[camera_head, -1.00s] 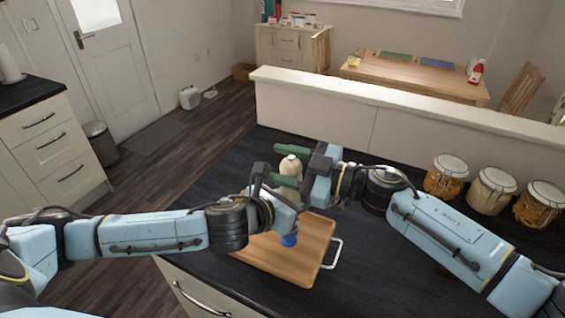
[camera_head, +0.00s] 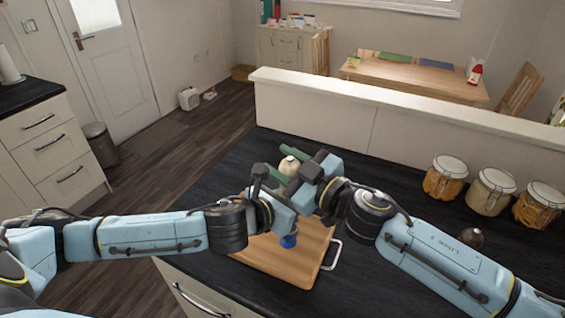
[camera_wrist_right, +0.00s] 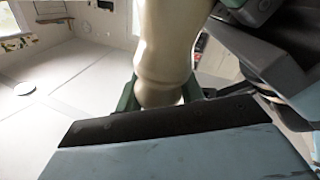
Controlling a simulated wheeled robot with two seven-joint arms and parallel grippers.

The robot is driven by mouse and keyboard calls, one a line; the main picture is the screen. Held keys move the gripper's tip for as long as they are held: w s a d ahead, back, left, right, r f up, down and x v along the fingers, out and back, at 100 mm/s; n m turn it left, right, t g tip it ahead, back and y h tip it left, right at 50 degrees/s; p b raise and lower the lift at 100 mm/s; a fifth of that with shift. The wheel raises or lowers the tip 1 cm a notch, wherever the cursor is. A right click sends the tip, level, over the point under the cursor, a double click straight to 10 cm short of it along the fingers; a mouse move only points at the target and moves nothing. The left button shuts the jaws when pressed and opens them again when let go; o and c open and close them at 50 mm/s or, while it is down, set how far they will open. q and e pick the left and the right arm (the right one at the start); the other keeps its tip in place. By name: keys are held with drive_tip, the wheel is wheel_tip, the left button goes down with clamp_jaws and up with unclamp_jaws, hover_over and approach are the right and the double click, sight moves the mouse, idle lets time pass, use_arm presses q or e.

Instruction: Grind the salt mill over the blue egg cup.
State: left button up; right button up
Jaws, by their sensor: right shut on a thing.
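The cream salt mill (camera_head: 289,165) is held in the air between my two grippers, above and behind the blue egg cup. It also fills the middle of the right wrist view (camera_wrist_right: 162,50). My right gripper (camera_head: 294,156) is shut on the mill, with green fingers on both sides of its narrow part. My left gripper (camera_head: 270,174) is close beside the mill; its jaws are partly hidden, so I cannot tell whether they grip it. The blue egg cup (camera_head: 289,240) stands on the wooden board (camera_head: 290,262), partly hidden by my left gripper.
The board with its metal handle lies on the black worktop (camera_head: 390,285). Several lidded jars (camera_head: 491,192) stand at the right. A dark brown rounded object (camera_head: 473,237) shows behind my right forearm. A low white wall (camera_head: 320,108) edges the worktop's back.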

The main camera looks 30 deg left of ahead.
drive_tip(key=shift+t, duration=0.5)
drive_tip(key=o, duration=1)
drive_tip(key=v, duration=1.2)
drive_tip(key=shift+r, duration=0.15)
drive_tip(key=shift+c, duration=0.4)
